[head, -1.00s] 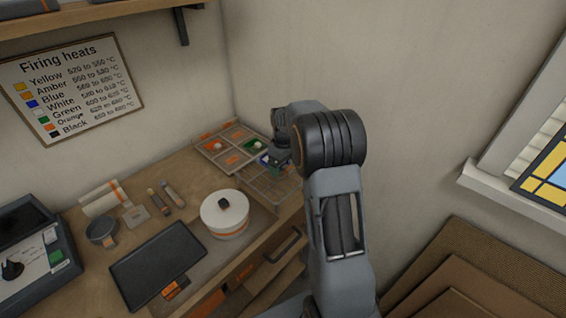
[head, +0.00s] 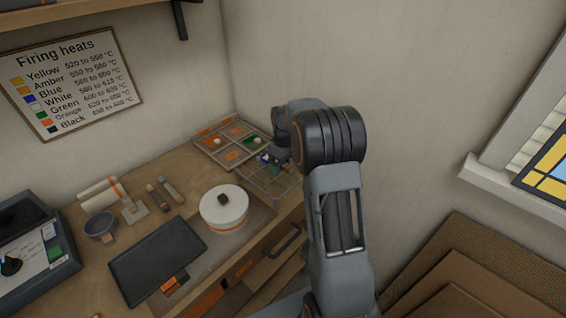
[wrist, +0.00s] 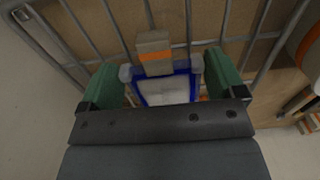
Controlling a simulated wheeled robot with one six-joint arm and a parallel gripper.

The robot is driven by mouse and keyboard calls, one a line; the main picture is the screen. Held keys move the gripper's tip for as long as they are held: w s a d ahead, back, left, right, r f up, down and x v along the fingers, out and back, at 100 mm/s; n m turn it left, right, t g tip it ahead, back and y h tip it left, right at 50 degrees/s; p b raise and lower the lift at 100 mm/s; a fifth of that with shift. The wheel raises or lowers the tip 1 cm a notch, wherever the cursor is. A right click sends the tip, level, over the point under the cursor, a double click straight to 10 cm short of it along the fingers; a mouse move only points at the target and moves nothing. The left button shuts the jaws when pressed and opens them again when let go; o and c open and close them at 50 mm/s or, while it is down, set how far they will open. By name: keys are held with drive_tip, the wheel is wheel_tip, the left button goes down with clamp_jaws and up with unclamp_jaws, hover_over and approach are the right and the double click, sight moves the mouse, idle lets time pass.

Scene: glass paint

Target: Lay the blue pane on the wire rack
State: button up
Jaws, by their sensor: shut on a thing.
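The blue pane (wrist: 166,89), a pale piece with a bright blue border, sits between the two green fingers of my gripper (wrist: 162,78) in the wrist view. My gripper is shut on it. In the head view a small bit of blue (head: 264,158) shows by my gripper (head: 271,161), mostly hidden by the wrist. The wire rack (head: 263,184) lies under my gripper; its bars also show in the wrist view (wrist: 188,24). I cannot tell whether the pane touches the bars.
A divided tray (head: 215,157) with orange and green pieces lies behind the rack, by the wall. A white round pot (head: 224,212) stands in front-left of the rack. A small grey block with an orange band (wrist: 154,52) shows beside the pane in the wrist view.

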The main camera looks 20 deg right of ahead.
idle(0.3)
drive_tip(key=o, duration=0.7)
drive_tip(key=shift+c, duration=0.2)
drive_tip(key=shift+r, duration=0.1)
drive_tip(key=shift+r+p, duration=2.55)
drive_tip(key=shift+r, duration=0.9)
